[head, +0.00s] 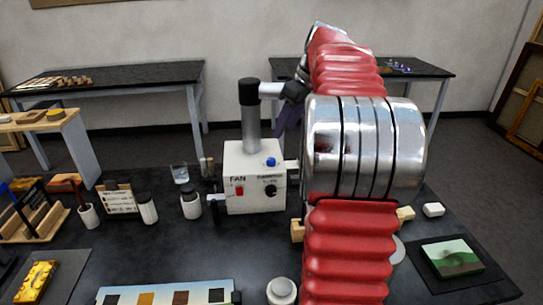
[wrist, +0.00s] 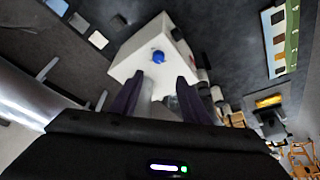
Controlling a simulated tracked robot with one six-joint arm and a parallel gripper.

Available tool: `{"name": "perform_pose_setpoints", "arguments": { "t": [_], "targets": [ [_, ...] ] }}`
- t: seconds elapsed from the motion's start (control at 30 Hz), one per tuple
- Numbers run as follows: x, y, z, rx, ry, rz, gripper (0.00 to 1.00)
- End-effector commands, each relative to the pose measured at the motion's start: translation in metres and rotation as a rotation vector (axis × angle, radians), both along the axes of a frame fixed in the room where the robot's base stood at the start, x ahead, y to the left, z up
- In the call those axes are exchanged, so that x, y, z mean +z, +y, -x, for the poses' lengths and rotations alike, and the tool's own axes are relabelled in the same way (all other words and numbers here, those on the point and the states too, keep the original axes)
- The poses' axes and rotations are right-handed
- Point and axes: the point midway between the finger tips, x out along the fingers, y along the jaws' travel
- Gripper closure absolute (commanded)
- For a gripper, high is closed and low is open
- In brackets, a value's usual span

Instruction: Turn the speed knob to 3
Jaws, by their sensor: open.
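The white fan box (head: 240,205) stands on the dark table, left of my arm in the head view. On its front are the word FAN, a red switch (head: 239,191) and a round black knob (head: 270,191) under a small label. The label and the knob's setting are too small to read. A blue button (head: 271,161) is on top; it also shows in the wrist view (wrist: 158,57). My gripper (wrist: 158,85) has its purple fingers apart, above and behind the box. In the head view one purple finger (head: 288,122) shows beside my arm. The knob is hidden in the wrist view.
A grey pipe with a black cap (head: 249,92) rises from the box. Jars (head: 191,204), a glass (head: 180,173) and a small sign (head: 121,199) stand to the left. A colour-swatch strip (head: 165,293) lies in front. A small painting (head: 452,258) lies at right.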

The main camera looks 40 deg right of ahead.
Motion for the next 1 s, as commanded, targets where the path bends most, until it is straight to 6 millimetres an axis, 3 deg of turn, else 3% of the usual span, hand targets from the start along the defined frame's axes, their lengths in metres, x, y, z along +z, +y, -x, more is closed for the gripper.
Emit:
{"name": "perform_pose_setpoints", "arguments": {
  "t": [0.57, 1.0],
  "targets": [
    [-0.008, -0.004, -0.002, 0.004, -0.001, -0.001, 0.58],
    [-0.064, 0.000, -0.025, 0.004, 0.001, -0.001, 0.58]
  ]
}}
